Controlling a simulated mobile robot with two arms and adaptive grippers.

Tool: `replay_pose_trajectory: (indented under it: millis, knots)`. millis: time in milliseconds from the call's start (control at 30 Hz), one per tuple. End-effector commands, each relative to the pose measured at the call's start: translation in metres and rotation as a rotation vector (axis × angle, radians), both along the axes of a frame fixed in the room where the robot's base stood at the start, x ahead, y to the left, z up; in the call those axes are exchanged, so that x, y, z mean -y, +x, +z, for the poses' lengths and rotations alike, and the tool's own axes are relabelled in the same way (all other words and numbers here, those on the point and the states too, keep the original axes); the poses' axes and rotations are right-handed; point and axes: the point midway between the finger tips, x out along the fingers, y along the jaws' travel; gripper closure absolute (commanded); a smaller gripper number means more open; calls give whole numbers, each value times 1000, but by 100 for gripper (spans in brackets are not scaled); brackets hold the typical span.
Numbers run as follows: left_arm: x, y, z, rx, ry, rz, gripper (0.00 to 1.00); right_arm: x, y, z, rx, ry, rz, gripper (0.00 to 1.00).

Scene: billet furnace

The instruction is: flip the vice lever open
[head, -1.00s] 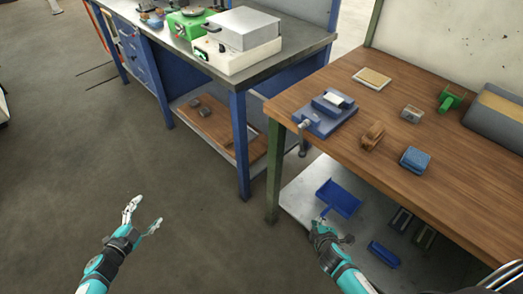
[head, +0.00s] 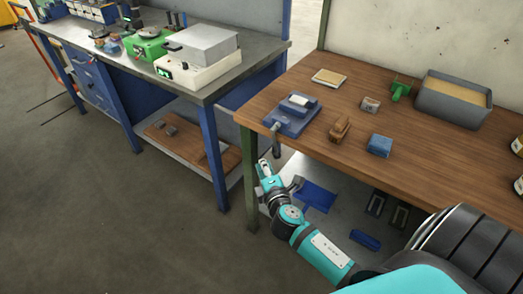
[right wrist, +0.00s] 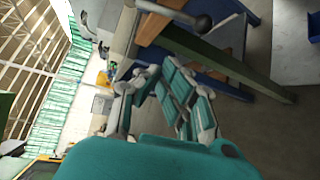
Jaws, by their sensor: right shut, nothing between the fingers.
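The blue vice (head: 291,118) sits at the near left corner of the wooden workbench. Its grey lever (head: 277,142) hangs down in front of the bench edge. In the right wrist view the lever's dark round end (right wrist: 202,23) shows at the top, beyond the fingers. A small light block (head: 299,99) lies on top of the vice. My right gripper (head: 264,167) is just below and slightly left of the lever, shut and empty, apparently apart from it. It also shows in the right wrist view (right wrist: 163,88). My left gripper is out of view.
The wooden bench (head: 430,155) carries a brown block (head: 340,128), a blue block (head: 379,145) and a grey bin (head: 452,102). A green bench leg (head: 250,178) stands close left of my right gripper. A lower shelf holds a blue dustpan (head: 316,196).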

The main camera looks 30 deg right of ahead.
Motion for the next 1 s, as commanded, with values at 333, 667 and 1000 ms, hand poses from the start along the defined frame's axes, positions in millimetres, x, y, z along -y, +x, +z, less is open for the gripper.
replay_pose_trajectory:
  millis: [333, 667, 1000]
  knots:
    - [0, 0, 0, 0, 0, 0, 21, 0, 2, 0, 1, 0, 0, 100]
    - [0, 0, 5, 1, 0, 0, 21, 15, 47, -7, 2, -1, -1, 100]
    - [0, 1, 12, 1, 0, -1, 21, 36, 87, -14, -3, -1, -1, 100]
